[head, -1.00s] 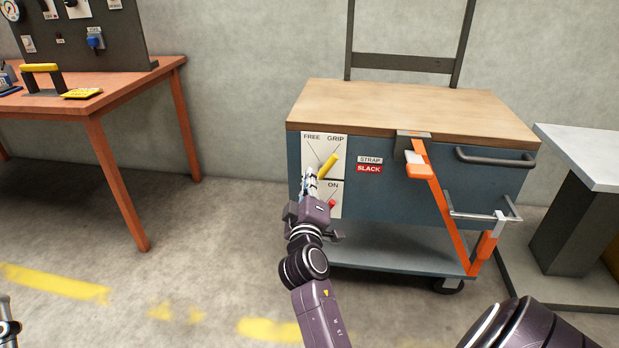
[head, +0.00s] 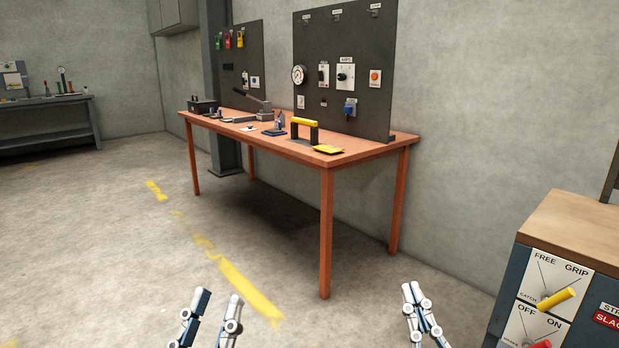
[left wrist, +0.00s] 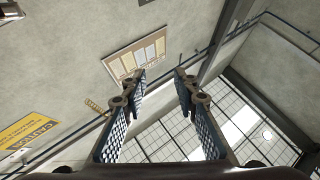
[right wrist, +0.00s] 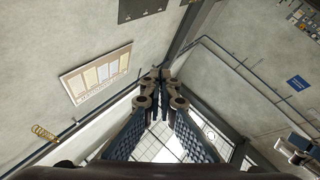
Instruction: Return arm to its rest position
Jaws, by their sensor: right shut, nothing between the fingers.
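My left gripper (head: 212,312) stands upright at the bottom of the head view, its fingers apart and nothing between them. In the left wrist view its fingers (left wrist: 158,80) are spread and point up toward the wall and ceiling. My right gripper (head: 424,312) stands upright further right, near the cart, with its fingers together and empty. In the right wrist view its fingertips (right wrist: 162,76) meet. Both grippers are clear of the cart and the table. Most of both arms is out of view.
The blue cart (head: 500,300) with a yellow FREE/GRIP lever (head: 556,298) and a red OFF/ON knob (head: 541,344) is at lower right. An orange table (head: 375,150) with panels and tools stands ahead. Open floor (head: 110,240) lies to the left.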

